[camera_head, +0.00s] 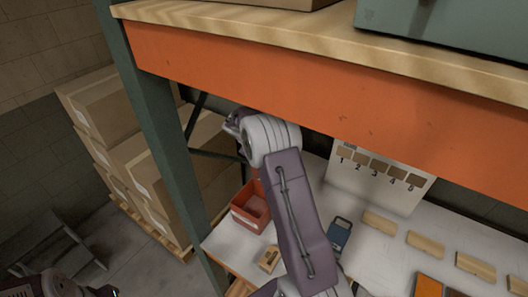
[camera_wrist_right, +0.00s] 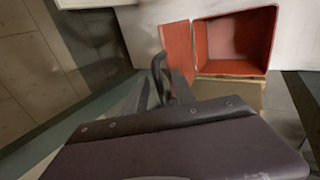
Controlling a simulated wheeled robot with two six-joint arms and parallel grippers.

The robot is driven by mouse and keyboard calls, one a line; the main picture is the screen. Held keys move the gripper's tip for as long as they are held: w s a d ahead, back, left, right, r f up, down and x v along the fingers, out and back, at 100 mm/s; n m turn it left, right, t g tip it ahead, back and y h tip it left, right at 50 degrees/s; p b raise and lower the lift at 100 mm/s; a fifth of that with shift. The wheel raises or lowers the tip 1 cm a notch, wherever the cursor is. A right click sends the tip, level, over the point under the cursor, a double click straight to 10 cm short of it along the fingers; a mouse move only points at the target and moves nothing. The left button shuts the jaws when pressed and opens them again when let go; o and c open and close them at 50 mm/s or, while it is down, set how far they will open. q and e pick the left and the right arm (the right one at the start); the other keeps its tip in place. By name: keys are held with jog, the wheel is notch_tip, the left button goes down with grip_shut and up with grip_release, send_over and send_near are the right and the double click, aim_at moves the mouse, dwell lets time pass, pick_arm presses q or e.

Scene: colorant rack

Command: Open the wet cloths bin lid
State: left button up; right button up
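The red bin (camera_head: 250,207) stands on the white bench, left of my right arm in the head view, partly hidden by that arm. In the right wrist view the bin (camera_wrist_right: 235,70) is open at the top and its inside shows. A red flat panel (camera_wrist_right: 178,50), which looks like its lid, stands swung out at the bin's left side. The dark fingers of my right gripper (camera_wrist_right: 165,88) are below and left of this panel. I cannot tell whether they touch it or how far they are open. My left gripper is not clearly in view.
An orange shelf beam (camera_head: 320,85) and a green post (camera_head: 160,150) stand close to my right arm. A wooden block (camera_head: 268,258), a blue device (camera_head: 340,233) and several wooden sample pieces lie on the bench. Cardboard boxes (camera_head: 150,165) are stacked behind the post.

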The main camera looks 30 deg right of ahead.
jog(key=shift+a+r, duration=0.2)
jog(key=shift+r, duration=0.1)
jog(key=b+v, duration=0.2)
jog(key=v, duration=0.6)
jog(key=shift+r, duration=0.2)
jog(key=shift+s, duration=0.1)
jog(key=shift+f, duration=0.15)
